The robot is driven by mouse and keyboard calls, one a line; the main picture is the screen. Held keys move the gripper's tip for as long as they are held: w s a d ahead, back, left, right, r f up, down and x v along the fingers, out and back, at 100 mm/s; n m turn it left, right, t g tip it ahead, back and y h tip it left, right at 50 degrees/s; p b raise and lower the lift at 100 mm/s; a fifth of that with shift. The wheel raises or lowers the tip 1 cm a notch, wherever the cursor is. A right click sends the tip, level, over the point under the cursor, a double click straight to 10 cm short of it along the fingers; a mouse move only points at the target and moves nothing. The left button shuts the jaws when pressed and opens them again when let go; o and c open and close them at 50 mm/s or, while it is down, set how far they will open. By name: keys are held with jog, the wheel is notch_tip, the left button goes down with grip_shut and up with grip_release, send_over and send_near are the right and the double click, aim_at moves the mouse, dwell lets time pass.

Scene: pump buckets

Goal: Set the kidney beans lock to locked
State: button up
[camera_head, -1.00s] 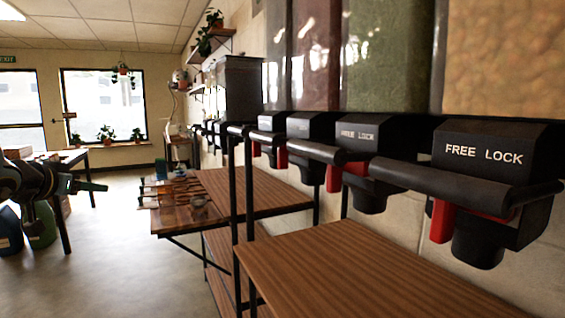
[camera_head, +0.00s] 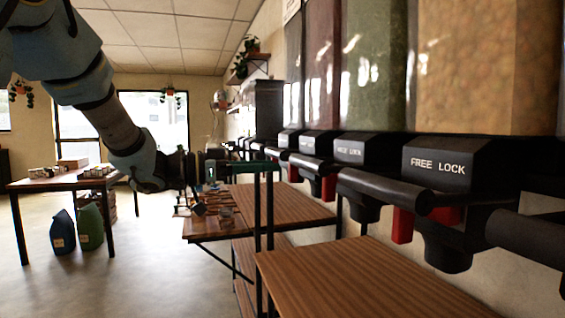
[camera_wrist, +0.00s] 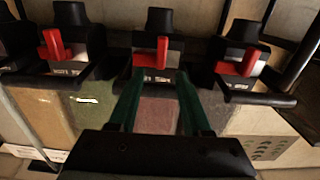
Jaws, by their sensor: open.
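The kidney beans dispenser appears to be the one with dark red contents (camera_head: 321,65); in the wrist view its reddish-brown front (camera_wrist: 157,114) shows between my fingers. Its black lock housing carries a red lever (camera_wrist: 152,57), just beyond my fingertips in the wrist view. In the head view, a red lever (camera_head: 293,173) shows low on the housing near my gripper. My gripper (camera_wrist: 160,74) is open and empty, its two green fingers apart and pointing at the middle housing. I cannot tell whether they touch it, nor the lever's exact setting.
Neighbouring dispensers have green contents (camera_head: 374,70) and tan contents (camera_head: 465,70), with their own red levers (camera_head: 402,226). Black horizontal handles jut out in front of the housings. Wooden shelves (camera_head: 360,280) stand below. Open floor (camera_head: 150,270) lies to the left.

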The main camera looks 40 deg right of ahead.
aim_at(289, 165)
jog(key=shift+p+x, duration=0.3)
jog(key=shift+x, duration=1.8)
grip_shut()
